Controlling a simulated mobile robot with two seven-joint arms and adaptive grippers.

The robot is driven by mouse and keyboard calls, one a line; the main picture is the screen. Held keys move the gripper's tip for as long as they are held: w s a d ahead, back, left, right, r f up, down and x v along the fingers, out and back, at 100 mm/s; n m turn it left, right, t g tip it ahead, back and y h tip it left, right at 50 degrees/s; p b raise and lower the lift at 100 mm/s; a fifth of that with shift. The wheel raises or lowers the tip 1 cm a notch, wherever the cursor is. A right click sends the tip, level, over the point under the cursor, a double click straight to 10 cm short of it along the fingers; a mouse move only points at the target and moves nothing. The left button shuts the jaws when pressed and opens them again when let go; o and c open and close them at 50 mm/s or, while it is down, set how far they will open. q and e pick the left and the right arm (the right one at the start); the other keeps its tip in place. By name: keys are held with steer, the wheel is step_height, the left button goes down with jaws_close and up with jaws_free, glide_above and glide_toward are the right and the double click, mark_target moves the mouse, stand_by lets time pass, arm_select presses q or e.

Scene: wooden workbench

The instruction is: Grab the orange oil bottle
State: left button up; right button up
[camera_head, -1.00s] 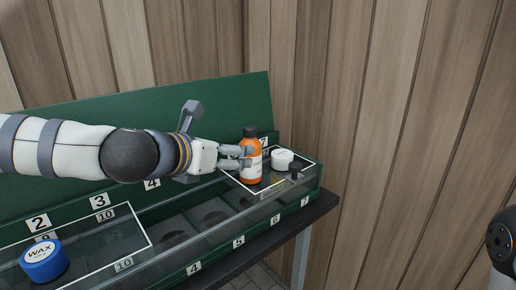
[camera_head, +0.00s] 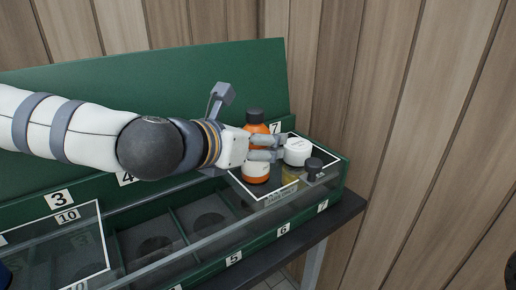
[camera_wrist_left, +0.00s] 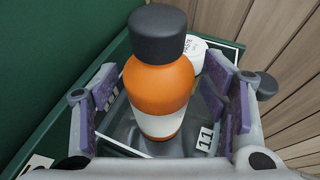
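The orange oil bottle (camera_head: 256,172) has a black cap and a white label. It stands upright in the right-end section of the green box. It fills the middle of the left wrist view (camera_wrist_left: 158,90). My left gripper (camera_head: 273,148) reaches in from the left at the bottle's mid-height, its fingers extending past the bottle. In the left wrist view the open fingers (camera_wrist_left: 162,100) stand on both sides of the bottle, with a visible gap on each side. The lower part of the bottle is partly hidden by a finger in the head view. My right gripper is not in view.
A white jar (camera_head: 297,152) and a small black-capped bottle (camera_head: 313,170) stand just right of the orange bottle. The green box (camera_head: 335,184) has numbered compartments, a clear front and a raised back panel (camera_head: 262,75). A wooden wall (camera_head: 430,130) rises behind.

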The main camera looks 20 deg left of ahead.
arm_select(q)
steer(key=shift+w+f, duration=0.1)
steer(key=c, duration=1.3)
steer(key=shift+c, duration=0.5)
